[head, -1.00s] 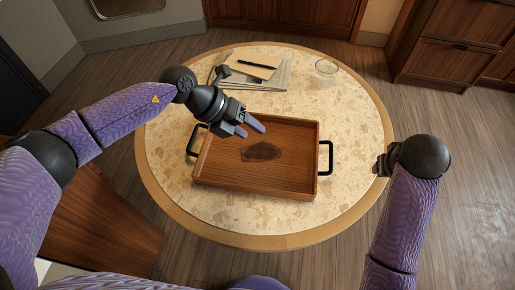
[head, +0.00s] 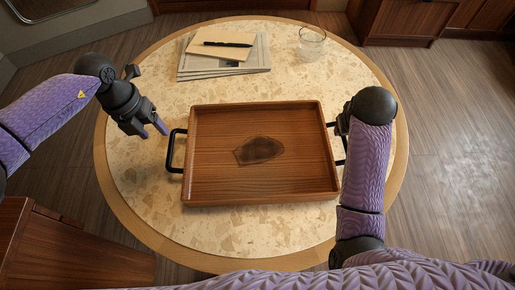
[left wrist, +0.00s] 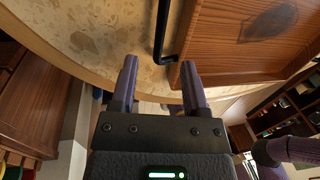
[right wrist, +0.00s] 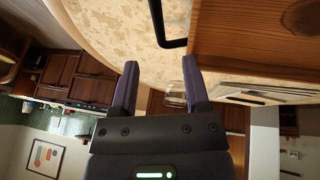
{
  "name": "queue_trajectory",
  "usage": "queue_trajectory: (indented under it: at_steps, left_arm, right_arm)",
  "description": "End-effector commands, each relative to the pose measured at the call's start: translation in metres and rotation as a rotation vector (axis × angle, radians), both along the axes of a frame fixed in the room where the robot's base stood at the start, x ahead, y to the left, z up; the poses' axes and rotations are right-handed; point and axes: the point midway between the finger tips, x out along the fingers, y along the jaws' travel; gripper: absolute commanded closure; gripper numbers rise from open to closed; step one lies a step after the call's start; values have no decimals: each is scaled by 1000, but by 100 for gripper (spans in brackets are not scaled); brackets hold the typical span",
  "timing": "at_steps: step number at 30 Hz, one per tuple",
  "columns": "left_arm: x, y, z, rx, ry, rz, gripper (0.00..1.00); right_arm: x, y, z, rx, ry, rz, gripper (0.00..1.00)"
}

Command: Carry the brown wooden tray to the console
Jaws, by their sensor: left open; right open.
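The brown wooden tray (head: 215,180) lies flat on the round table, with a dark patch on its floor and a black handle at each side. My left gripper (head: 154,132) is open and empty just left of the tray's left handle (head: 176,151). In the left wrist view that handle (left wrist: 160,50) shows ahead of the open fingers (left wrist: 157,75). My right arm covers most of the right handle in the head view and hides the right gripper's fingers. In the right wrist view the right gripper (right wrist: 162,80) is open and empty, with the right handle (right wrist: 160,30) ahead, apart from the fingers.
The round speckled table (head: 285,225) has a wooden rim. Newspapers (head: 225,68), a tan pad (head: 221,47) and a black pen (head: 228,44) lie behind the tray. A clear glass (head: 312,43) stands at the back right. Wooden cabinets (head: 400,20) stand beyond the table.

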Motion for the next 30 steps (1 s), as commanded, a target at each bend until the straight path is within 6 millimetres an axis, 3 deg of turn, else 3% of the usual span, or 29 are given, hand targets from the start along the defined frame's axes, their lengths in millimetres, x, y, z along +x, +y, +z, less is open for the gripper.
queue_trajectory:
  at_steps: [12,18,26,30]
  left_arm:
    - [-1,-15,-73,-1,2,0,41]
    - [-1,-17,-85,-1,1,-2,41]
    - [-1,-17,-85,-1,0,-1,41]
    - [-1,-17,-85,-1,0,-1,71]
  right_arm:
    - [27,-14,-67,1,3,0,40]
    - [32,-17,-78,1,1,0,40]
    - [32,-17,-79,1,1,-1,40]
    - [32,-17,-79,1,1,0,70]
